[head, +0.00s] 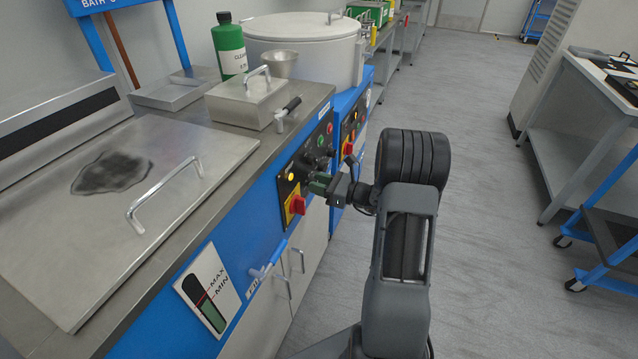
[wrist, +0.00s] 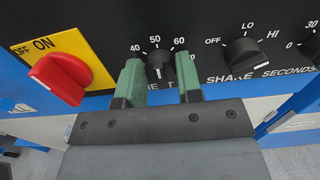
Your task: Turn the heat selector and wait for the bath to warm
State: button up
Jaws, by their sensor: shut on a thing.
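The heat selector (wrist: 160,60) is a black knob on the black control panel (head: 318,150), under a scale of which 40, 50 and 60 read clearly. My gripper (wrist: 159,72) has one green finger on each side of it and is shut on it. A pale mark shows low on the knob; the exact setting is unclear. In the head view my gripper (head: 323,184) is at the panel and hides the knob. The bath's steel lid (head: 190,232) is closed, with a dark patch and a bar handle. An amber lamp (head: 290,177) glows on the panel.
A red ON/OFF switch (wrist: 60,78) on a yellow plate is left of the heat selector. A shake knob (wrist: 243,56) is close on its right. A blue-handled valve (head: 268,268) sticks out below. The floor (head: 490,220) on the right is open up to a bench (head: 580,120).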

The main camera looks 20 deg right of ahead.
jog(key=o, duration=0.9)
jog(key=shift+d, duration=0.1)
jog(key=p+v, duration=0.2)
jog(key=v, duration=1.1)
jog(key=shift+s+d, duration=0.2)
jog(key=shift+s, duration=0.15)
